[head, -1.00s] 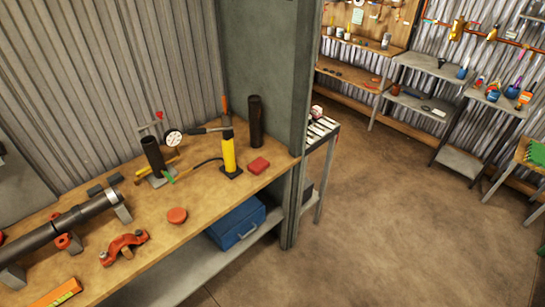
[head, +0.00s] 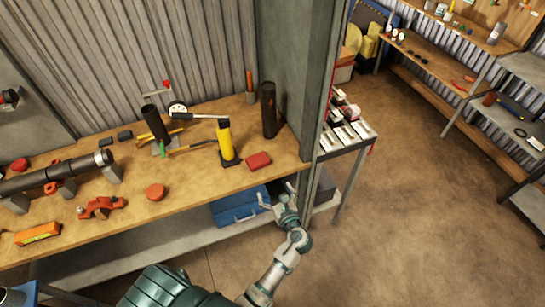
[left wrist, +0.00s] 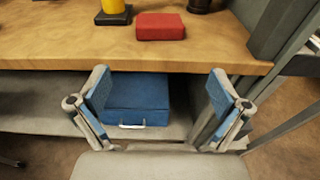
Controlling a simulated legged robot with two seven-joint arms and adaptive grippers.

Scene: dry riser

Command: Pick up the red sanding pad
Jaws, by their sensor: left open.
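The red sanding pad (head: 258,161) is a small red block lying flat on the wooden workbench (head: 190,187), near its front edge and right end. It also shows in the left wrist view (left wrist: 160,26), at the top centre. My left gripper (head: 278,198) is in front of the bench edge, a little right of the pad and apart from it. In the left wrist view its two blue-padded fingers (left wrist: 161,88) are spread wide with nothing between them; the pad lies beyond them. My right gripper is not in view.
A yellow and black hand pump (head: 227,143) stands just left of the pad, and a dark cylinder (head: 268,110) stands behind it. A grey post (head: 318,130) rises at the bench's right end. A blue toolbox (head: 240,207) sits on the shelf below. Open floor lies to the right.

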